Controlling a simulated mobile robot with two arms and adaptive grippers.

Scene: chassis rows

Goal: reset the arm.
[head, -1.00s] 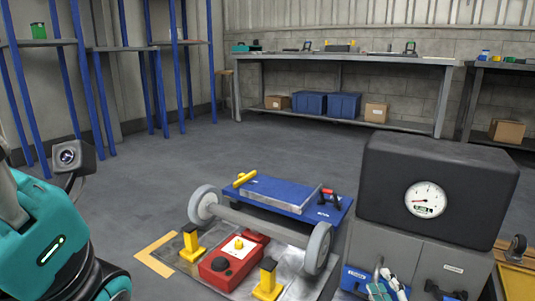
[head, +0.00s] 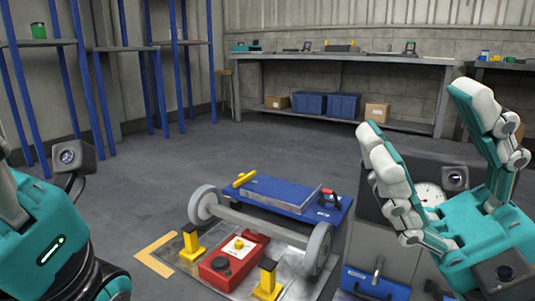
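My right gripper (head: 420,118) is raised at the right of the head view, its white-padded fingers spread wide apart and pointing up. Nothing shows between its fingers. It stands in front of the dark box with the round gauge (head: 430,194) and hides most of both. My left arm (head: 50,240) shows at the left edge, with a small camera on it. The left gripper's fingers are not in view.
A wheeled axle (head: 262,222) lies over a floor plate with a red unit (head: 232,258) and yellow stands (head: 268,280). A blue platform (head: 280,194) is behind it. A grey cabinet (head: 365,235) stands at the right. The floor (head: 250,145) beyond is clear up to the workbench (head: 340,58).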

